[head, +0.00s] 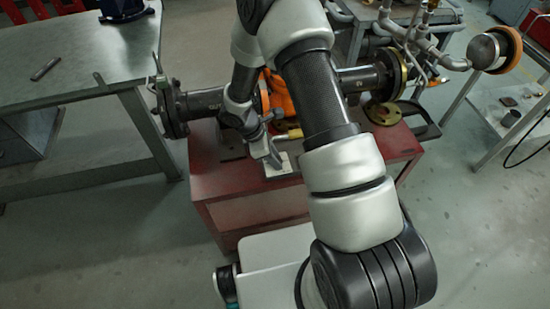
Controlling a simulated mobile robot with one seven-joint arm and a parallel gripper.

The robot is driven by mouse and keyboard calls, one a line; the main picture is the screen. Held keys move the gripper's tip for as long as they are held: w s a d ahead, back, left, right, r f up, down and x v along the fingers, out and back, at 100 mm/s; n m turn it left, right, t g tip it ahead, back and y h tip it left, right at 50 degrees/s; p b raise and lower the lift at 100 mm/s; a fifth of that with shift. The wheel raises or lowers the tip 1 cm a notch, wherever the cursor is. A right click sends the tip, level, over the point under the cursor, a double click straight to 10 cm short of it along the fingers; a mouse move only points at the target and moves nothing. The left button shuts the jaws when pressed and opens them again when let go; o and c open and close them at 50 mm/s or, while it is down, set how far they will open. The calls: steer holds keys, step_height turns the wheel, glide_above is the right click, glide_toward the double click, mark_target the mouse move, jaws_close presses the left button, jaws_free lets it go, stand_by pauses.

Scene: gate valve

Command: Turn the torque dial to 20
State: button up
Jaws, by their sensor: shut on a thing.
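My gripper (266,142) is over the red cabinet (258,209), in front of the valve pipework. Its jaws are small and partly merge with grey parts around them. A short tool with a yellow handle (290,134) lies right at the jaws, its handle pointing right. The gripper looks shut on this tool, though the exact contact is hard to see. A pale square plate (282,166) sits on the cabinet top just below the jaws. No torque dial or scale can be read at this size.
A dark flanged pipe (205,102) with an orange valve body (279,97) runs across the cabinet. A loose brass flange (382,113) lies right of my arm. A grey workbench (75,75) is at left and a metal table (505,105) at right.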

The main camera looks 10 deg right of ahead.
steer(key=m, duration=0.2)
steer(key=m+g+b, duration=0.1)
steer(key=m, duration=0.1)
steer(key=shift+w+y, duration=0.2)
steer(key=shift+y, duration=0.1)
steer(key=m+g, duration=0.1)
steer(key=m, duration=0.1)
steer(key=m+y+b, duration=0.1)
steer(key=m, duration=0.1)
steer(key=shift+w+d+m+g, duration=0.1)
steer(key=shift+w+m+g, duration=0.05)
steer(key=shift+m+g, duration=0.2)
steer(key=m, duration=0.2)
steer(key=m+g+y+b, duration=0.1)
steer(key=m, duration=0.1)
steer(key=shift+d+m+y, duration=0.1)
steer(key=shift+m+y, duration=0.15)
steer(key=shift+y, duration=0.05)
steer(key=shift+d+m+y+b, duration=0.1)
steer(key=shift+m+y+b, duration=0.45)
steer(key=shift+m, duration=1.25)
steer(key=o, duration=1)
steer(key=shift+o, duration=0.2)
steer(key=shift+r, duration=0.15)
steer(key=p+v, duration=0.1)
steer(key=v, duration=1)
steer(key=shift+w+d+r+p, duration=0.2)
steer(key=shift+w+r+p, duration=0.1)
steer(key=shift+w, duration=0.05)
